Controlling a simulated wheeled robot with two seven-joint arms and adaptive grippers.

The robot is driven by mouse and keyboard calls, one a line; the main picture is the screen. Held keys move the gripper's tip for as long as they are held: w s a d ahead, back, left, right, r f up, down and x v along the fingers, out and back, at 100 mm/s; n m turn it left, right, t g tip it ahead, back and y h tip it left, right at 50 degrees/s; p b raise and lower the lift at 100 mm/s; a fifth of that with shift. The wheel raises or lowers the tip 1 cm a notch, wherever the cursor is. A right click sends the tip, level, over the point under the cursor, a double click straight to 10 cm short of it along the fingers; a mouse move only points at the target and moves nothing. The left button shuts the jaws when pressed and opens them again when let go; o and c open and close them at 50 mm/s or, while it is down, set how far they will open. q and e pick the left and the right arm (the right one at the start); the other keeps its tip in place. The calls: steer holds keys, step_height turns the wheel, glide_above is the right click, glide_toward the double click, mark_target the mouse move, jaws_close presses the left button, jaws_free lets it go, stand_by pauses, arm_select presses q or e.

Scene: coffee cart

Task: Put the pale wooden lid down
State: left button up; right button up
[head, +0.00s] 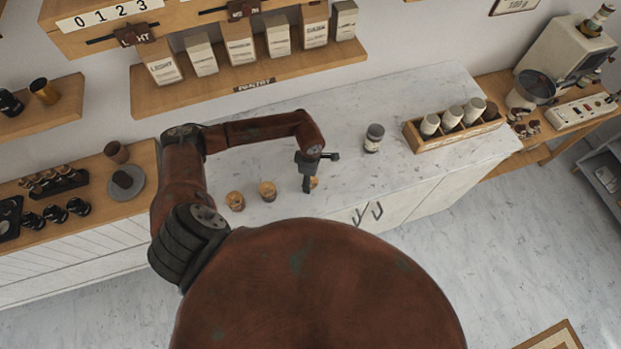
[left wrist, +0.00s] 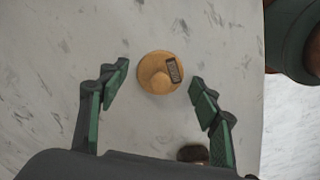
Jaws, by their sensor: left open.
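The pale wooden lid (left wrist: 152,60) is round, with a knob and a small dark label, and is seen from above against the white marble counter. In the left wrist view it appears between and slightly beyond the fingertips of my left gripper (left wrist: 158,82), with a clear gap on each side. My left gripper is open and empty. In the head view the gripper (head: 320,172) is over the counter's front part and hides most of the lid (head: 315,183). My right gripper is in neither view.
Two small golden-brown pieces (head: 235,201) (head: 267,190) stand to the left on the marble counter (head: 420,90). A dark-topped jar (head: 374,138) and a wooden crate of canisters (head: 455,137) stand to the right. A shelf of bags (head: 250,88) is behind.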

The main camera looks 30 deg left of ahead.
arm_select(q)
steer(key=shift+r, duration=0.1)
steer(key=shift+r, duration=0.25)
step_height(320, 180, up, 12)
steer(key=b, duration=0.3)
steer(key=shift+f, duration=0.15)
stand_by(0.3)
